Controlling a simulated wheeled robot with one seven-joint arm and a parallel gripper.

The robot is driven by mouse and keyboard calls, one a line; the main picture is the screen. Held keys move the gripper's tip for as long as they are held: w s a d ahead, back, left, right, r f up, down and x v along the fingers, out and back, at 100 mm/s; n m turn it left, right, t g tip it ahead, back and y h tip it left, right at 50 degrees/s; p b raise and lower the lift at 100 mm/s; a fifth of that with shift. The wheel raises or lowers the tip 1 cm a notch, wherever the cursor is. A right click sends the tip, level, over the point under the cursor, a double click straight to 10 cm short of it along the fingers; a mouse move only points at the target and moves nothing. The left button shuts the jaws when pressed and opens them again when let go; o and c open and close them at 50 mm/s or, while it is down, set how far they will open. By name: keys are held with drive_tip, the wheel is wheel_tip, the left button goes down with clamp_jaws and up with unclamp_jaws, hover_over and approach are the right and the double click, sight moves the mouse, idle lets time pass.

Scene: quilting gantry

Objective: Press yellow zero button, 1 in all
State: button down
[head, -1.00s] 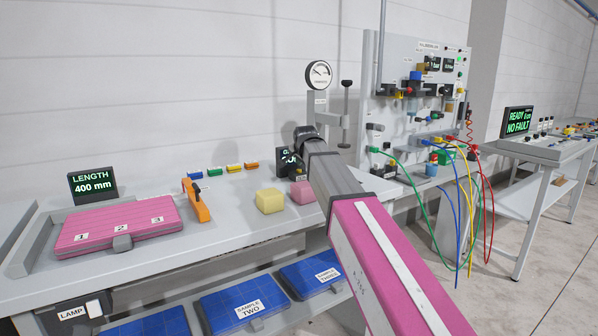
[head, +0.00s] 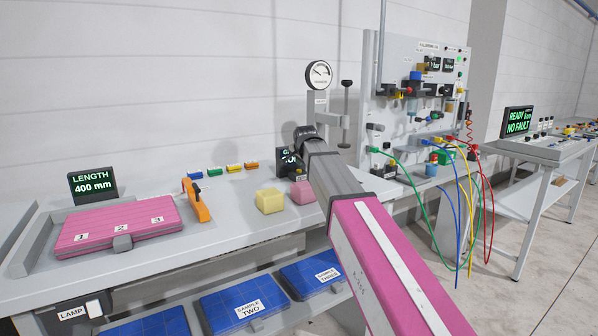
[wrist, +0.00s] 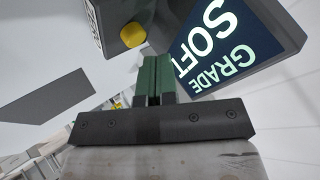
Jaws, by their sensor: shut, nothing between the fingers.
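The yellow button (wrist: 133,34) shows in the wrist view, on the face of a dark device beside a screen (wrist: 225,45) that reads GRADE SOFT, upside down. My gripper (wrist: 155,60) is shut and empty, its green fingertips just below the button in the picture. A small gap shows between tips and button; I cannot tell the depth. In the head view the small dark device (head: 288,162) with a green-lit display stands on the bench, partly hidden by my arm. The button and my gripper are hidden there.
A yellow block (head: 270,201) and a pink block (head: 302,194) lie on the bench near the device. A gauge stand (head: 319,100) rises behind it. An orange tool (head: 196,200) and a pink case (head: 115,224) are to the left.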

drive_tip(key=shift+f, duration=0.1)
idle(0.7)
drive_tip(key=shift+f, duration=0.3)
drive_tip(key=shift+f, duration=0.5)
idle(0.8)
idle(0.4)
drive_tip(key=shift+r, duration=0.9)
drive_tip(key=shift+r, duration=2.55)
